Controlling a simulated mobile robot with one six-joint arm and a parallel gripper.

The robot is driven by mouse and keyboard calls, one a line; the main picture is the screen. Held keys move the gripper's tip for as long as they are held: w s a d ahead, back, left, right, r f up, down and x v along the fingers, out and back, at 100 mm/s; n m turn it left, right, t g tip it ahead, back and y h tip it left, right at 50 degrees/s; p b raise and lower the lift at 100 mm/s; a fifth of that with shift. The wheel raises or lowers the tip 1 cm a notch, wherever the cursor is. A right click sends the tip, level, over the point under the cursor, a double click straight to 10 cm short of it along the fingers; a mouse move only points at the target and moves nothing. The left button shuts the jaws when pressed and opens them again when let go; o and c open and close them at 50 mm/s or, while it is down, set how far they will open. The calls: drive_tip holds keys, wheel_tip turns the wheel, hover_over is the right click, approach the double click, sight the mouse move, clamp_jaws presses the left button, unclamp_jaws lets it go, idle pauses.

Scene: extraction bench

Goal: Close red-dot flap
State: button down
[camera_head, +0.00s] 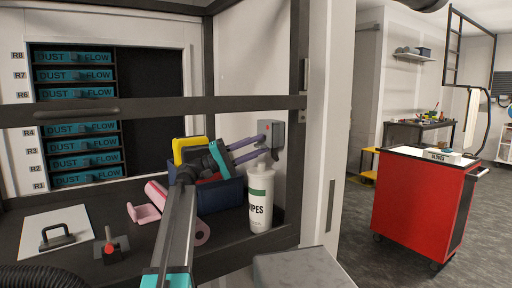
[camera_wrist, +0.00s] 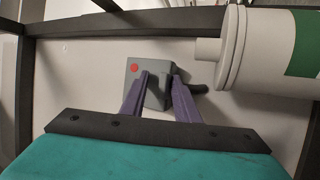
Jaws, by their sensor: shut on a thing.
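The red-dot flap (camera_head: 269,130) is a small grey block with a red dot, beside the dark frame post in the head view. In the wrist view the grey flap (camera_wrist: 132,76) shows near the middle, its red dot facing me. My gripper (camera_head: 262,145) reaches it with purple fingers from the left. In the wrist view the gripper (camera_wrist: 161,84) has its dark fingertips over the grey part, shut on it. A dark stub pokes out beside the right finger. The exact contact is partly hidden by the fingers.
A white wipes bottle (camera_head: 260,198) stands close below the gripper and also shows large in the wrist view (camera_wrist: 260,50). A blue bin (camera_head: 220,194) with tools stands left of it. A dark crossbar (camera_head: 150,108) spans the front. A red cart (camera_head: 415,210) stands right.

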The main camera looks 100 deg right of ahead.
drive_tip(key=c, duration=1.5)
unclamp_jaws()
drive_tip(key=shift+s+r, duration=0.1)
drive_tip(key=shift+s, duration=0.15)
drive_tip(key=shift+w+f, duration=0.25)
drive_tip(key=shift+w, duration=0.15)
drive_tip(key=shift+w+d+b, duration=0.15)
drive_tip(key=shift+w, duration=1.95)
drive_tip(key=shift+w+d+b, duration=0.2)
drive_tip(key=shift+w, duration=1.9)
drive_tip(key=shift+w+d+b, duration=0.15)
drive_tip(key=shift+w, duration=1.95)
